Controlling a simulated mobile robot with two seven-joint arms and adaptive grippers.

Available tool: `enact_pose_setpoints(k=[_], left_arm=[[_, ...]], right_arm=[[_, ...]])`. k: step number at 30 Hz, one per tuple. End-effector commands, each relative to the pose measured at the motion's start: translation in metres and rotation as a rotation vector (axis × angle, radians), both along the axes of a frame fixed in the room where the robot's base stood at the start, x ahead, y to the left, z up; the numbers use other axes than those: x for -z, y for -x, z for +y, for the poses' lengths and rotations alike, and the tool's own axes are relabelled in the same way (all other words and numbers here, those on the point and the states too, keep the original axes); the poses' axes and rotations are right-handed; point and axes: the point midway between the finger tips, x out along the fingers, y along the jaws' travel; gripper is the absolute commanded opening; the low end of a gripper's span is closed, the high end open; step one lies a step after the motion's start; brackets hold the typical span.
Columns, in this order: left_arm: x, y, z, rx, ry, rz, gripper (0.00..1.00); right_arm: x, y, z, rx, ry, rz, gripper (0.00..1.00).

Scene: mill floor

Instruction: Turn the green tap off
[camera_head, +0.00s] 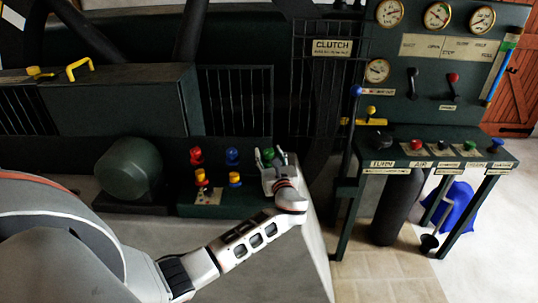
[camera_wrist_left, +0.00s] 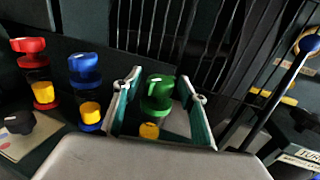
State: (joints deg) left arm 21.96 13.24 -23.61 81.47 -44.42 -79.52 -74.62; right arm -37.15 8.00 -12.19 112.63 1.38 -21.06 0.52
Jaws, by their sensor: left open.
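The green tap (camera_wrist_left: 158,92) stands upright at the right end of a row of taps, with a yellow part (camera_wrist_left: 149,130) in front of its base. It also shows in the head view (camera_head: 267,154), partly hidden by my gripper. My left gripper (camera_head: 269,156) is open at the green tap. In the left wrist view its fingers (camera_wrist_left: 160,98) stand one on each side of the tap, with gaps visible. The blue tap (camera_wrist_left: 85,72) and the red tap (camera_wrist_left: 32,58) stand to the left. My right gripper is not in view.
A dark bench (camera_head: 405,144) with several coloured knobs and a gauge panel (camera_head: 428,50) stands at the right. A blue-knobbed lever (camera_head: 355,92) rises by its left end. A barred CLUTCH guard (camera_head: 332,72) is behind the taps. A dark round drum (camera_head: 128,170) is at the left.

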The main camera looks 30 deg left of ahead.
Motion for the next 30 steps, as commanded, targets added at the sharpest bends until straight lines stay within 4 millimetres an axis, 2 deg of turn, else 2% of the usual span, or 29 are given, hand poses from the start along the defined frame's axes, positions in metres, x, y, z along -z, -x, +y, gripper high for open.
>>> enact_pose_setpoints(k=[2, 6, 7, 17, 23, 30], left_arm=[[0.0, 0.0, 0.0, 0.0, 0.0, 0.0, 0.42], [0.0, 0.0, 0.0, 0.0, 0.0, 0.0, 0.08], [0.0, 0.0, 0.0, 0.0, 0.0, 0.0, 0.03], [-0.001, 0.001, 0.0, 0.025, -0.001, 0.001, 0.03], [-0.003, 0.001, 0.001, 0.114, -0.003, 0.004, 0.03], [-0.002, 0.002, 0.002, 0.309, -0.006, 0.006, 0.03]], right_arm=[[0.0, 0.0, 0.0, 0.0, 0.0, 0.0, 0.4], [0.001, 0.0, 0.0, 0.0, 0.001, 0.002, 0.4], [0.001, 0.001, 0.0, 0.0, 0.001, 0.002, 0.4], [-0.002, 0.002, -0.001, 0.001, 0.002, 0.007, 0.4], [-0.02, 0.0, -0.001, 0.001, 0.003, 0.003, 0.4], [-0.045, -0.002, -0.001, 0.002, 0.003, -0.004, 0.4]])
